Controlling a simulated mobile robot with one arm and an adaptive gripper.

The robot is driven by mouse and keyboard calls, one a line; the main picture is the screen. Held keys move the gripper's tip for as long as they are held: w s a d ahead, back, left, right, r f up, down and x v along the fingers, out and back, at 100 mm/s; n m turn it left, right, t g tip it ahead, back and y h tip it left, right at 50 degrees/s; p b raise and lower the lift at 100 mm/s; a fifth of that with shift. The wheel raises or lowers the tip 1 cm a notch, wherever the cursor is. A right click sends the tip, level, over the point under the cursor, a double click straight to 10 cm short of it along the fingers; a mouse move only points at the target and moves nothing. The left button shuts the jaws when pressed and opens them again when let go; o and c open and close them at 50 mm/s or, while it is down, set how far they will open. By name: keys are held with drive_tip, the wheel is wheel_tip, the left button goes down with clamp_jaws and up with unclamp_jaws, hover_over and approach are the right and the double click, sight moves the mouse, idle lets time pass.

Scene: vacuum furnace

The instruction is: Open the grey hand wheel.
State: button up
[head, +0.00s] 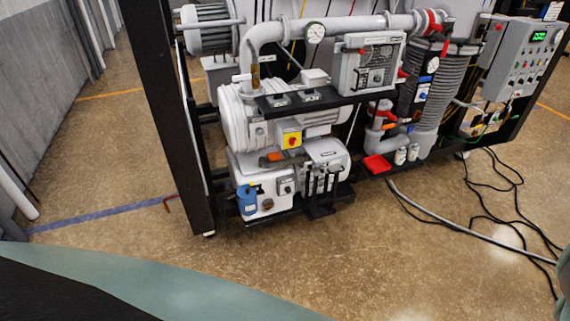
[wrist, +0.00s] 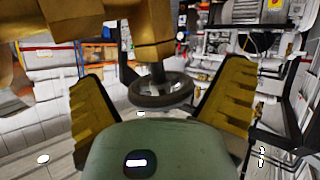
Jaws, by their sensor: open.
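A dark grey hand wheel (wrist: 160,92) shows in the middle of the wrist view. It sits at the end of a short stem below a brass-coloured body (wrist: 105,18) that fills the top left of that view. My gripper (wrist: 162,78) is open, with one yellow finger to the left of the wheel and one to the right. Gaps show between the wheel's rim and both fingers. The green palm covers the space in front of the wheel. I cannot pick out the wheel in the head view, and my gripper is not in that view.
In the head view, a black frame post (head: 175,120) stands left of the white pump (head: 295,180), pipes and gauge (head: 315,32). A control box (head: 520,55) is at the right. Black cables (head: 480,200) lie on the floor.

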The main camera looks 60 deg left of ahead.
drive_tip(key=shift+a+p, duration=0.15)
drive_tip(key=shift+p, duration=0.25)
drive_tip(key=shift+m+t+h+p, duration=0.45)
drive_tip(key=shift+m+t+h, duration=0.05)
drive_tip(key=shift+h, duration=0.1)
drive_tip(key=shift+m+t+h+p, duration=0.5)
drive_tip(key=shift+p, duration=0.1)
drive_tip(key=shift+m+t+h+p, duration=0.5)
drive_tip(key=shift+m+h+p, duration=0.25)
drive_tip(key=shift+h, duration=0.25)
drive_tip(key=shift+m+h, duration=0.45)
drive_tip(key=shift+h, duration=0.15)
drive_tip(key=shift+m+t+h, duration=0.7)
drive_tip(key=shift+m+h, duration=0.6)
drive_tip(key=shift+h, duration=0.3)
drive_tip(key=shift+m+h, duration=1.4)
drive_tip(key=shift+h, duration=0.5)
drive_tip(key=m+g+h+b, duration=0.1)
drive_tip(key=m+h+b, duration=0.1)
drive_tip(key=m+h, duration=0.1)
drive_tip(key=shift+f+h, duration=0.15)
drive_tip(key=shift+h, duration=0.25)
drive_tip(key=shift+w+m+g+h+b, duration=0.15)
drive_tip(key=shift+m+g+h+b, duration=0.55)
drive_tip(key=shift+m+g+h, duration=0.95)
